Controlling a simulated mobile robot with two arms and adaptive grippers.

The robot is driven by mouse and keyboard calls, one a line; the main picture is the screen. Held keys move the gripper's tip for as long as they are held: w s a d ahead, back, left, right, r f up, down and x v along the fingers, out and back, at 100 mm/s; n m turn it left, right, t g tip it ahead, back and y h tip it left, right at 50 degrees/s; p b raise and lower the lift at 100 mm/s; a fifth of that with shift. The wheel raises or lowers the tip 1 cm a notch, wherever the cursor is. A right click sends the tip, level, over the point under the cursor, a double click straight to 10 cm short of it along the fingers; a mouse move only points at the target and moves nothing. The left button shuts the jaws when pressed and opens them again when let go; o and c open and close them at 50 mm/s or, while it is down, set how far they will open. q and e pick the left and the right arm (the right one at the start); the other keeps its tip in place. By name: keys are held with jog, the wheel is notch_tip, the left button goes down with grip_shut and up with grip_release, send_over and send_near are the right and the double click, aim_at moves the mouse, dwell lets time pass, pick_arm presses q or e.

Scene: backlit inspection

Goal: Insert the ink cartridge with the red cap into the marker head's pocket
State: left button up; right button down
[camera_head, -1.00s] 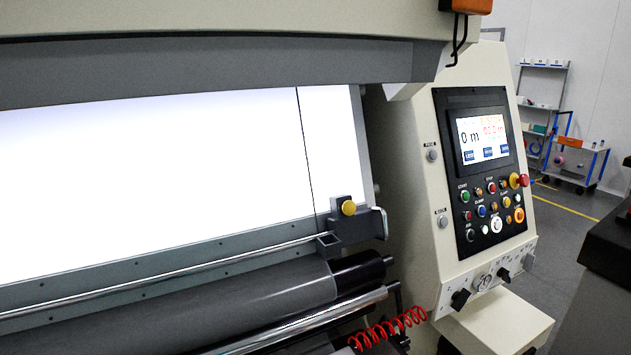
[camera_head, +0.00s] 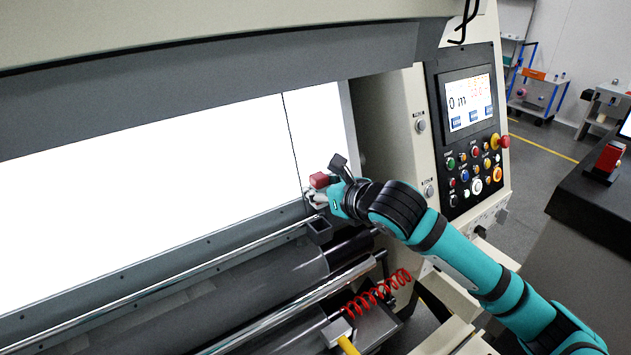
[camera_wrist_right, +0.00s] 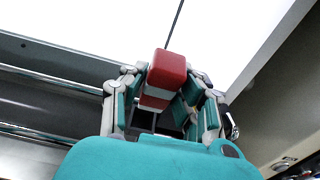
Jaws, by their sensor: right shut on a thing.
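My right gripper (camera_head: 322,194) reaches in over the machine's front rail and is shut on the ink cartridge with the red cap (camera_head: 320,180). In the right wrist view the red cap (camera_wrist_right: 168,68) sticks up between the fingers, with a pale band lower on the cartridge. The marker head's pocket (camera_head: 319,228) is a small dark square holder on the rail, just below the gripper. The cartridge appears above it; its lower end is hidden, so I cannot tell whether it touches the pocket. The left gripper is not in view.
The bright backlit panel (camera_head: 150,170) lies behind the gripper, with a thin dark line down it. Dark rollers and a chrome bar (camera_head: 290,305) run below. The control panel (camera_head: 470,130) stands to the right. A red item (camera_head: 608,157) sits on a dark bench (camera_head: 590,215).

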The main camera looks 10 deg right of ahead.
aim_at(323, 206)
jog(key=shift+s+d+f, duration=0.15)
jog(key=shift+s+f, duration=0.1)
jog(key=shift+s, duration=0.05)
jog(key=shift+f, duration=0.6)
notch_tip(323, 206, down, 2)
jog(key=shift+w+f+b, duration=0.15)
jog(key=shift+b, duration=1.05)
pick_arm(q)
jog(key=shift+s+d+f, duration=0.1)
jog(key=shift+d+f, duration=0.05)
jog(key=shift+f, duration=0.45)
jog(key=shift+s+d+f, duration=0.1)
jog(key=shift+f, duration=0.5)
pick_arm(e)
jog(key=shift+f, duration=0.45)
pick_arm(q)
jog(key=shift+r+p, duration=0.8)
jog(key=shift+p, duration=0.05)
pick_arm(e)
jog(key=shift+r, duration=0.1)
pick_arm(q)
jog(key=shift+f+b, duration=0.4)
jog(key=shift+b, duration=0.05)
pick_arm(e)
jog(key=shift+f, duration=1.05)
jog(key=c, duration=0.9)
grip_release()
